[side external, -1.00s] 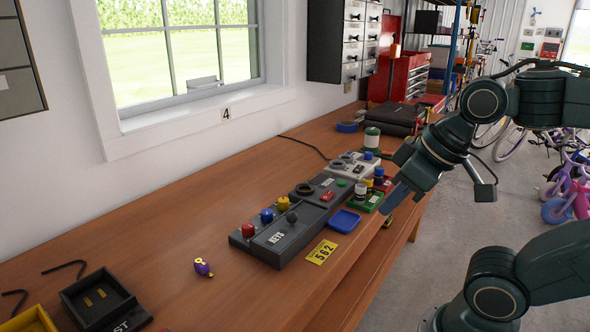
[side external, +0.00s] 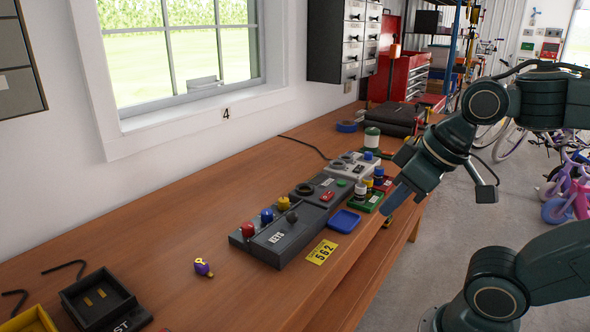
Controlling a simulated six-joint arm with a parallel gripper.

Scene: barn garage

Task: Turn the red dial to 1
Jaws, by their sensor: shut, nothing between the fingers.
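The red dial (side external: 248,229) is a small red knob at the left end of a long grey control panel (side external: 281,252) on the workbench. A blue knob (side external: 267,215) and a yellow knob (side external: 283,202) stand in the same row. The number marks around the dial are too small to read. My gripper (side external: 390,208) is shut and empty. It hangs near the bench's front edge, to the right of the panel and well apart from the red dial.
A blue tray (side external: 344,221) and a yellow 562 plate (side external: 322,252) lie before the panel. A purple and yellow item (side external: 203,267) and a dark box (side external: 98,299) are to the left. The bench (side external: 170,225) is clear behind the panel's left end.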

